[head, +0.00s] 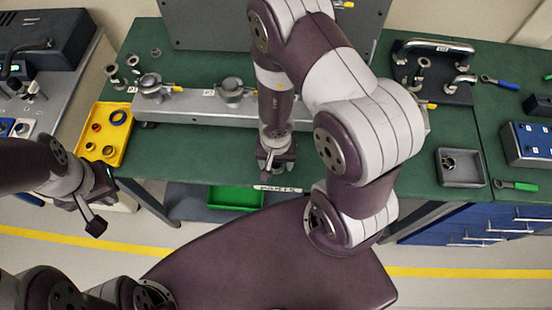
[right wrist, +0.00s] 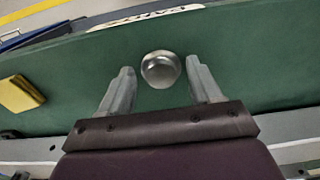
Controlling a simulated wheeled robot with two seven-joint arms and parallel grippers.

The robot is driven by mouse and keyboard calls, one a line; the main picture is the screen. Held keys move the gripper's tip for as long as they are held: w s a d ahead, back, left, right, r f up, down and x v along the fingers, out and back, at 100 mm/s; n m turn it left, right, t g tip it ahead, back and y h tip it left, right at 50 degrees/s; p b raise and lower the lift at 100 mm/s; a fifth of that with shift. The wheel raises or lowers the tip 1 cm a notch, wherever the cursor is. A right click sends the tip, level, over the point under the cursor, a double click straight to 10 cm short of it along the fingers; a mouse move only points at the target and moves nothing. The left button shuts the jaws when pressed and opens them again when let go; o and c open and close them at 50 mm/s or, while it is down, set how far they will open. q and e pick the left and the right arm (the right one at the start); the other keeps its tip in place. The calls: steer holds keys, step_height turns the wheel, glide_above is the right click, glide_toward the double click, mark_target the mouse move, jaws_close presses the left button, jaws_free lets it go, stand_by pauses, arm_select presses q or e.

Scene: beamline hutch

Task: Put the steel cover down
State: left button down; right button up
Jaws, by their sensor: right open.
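The steel cover (right wrist: 161,69) is a shiny round domed piece in the right wrist view. It appears to rest on the green bench top (right wrist: 95,70), near the front edge. My right gripper (right wrist: 163,88) is open, with its two fingers on either side of the cover and a visible gap at each. In the head view my right gripper (head: 274,165) points down over the bench's front edge area, and the cover is hidden under it. My left gripper (head: 97,222) hangs off the left front of the bench, apart from the cover; its fingers are not clear.
A grey rail (head: 190,105) with round mounts runs behind my right gripper. A yellow tray (head: 118,148) with rings is at the left. A yellow block (right wrist: 18,93) lies in the right wrist view. A grey tray (head: 462,178) sits at the right.

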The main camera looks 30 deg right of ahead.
steer(key=shift+w+r, duration=0.1)
steer(key=shift+r, duration=0.15)
step_height(320, 180, up, 12)
steer(key=p, duration=0.7)
step_height(320, 180, up, 14)
steer(key=f+n+t, duration=0.1)
steer(key=n, duration=0.6)
glide_above(276, 164)
steer(key=shift+w+d+r, duration=0.2)
steer(key=shift+w+r, duration=0.05)
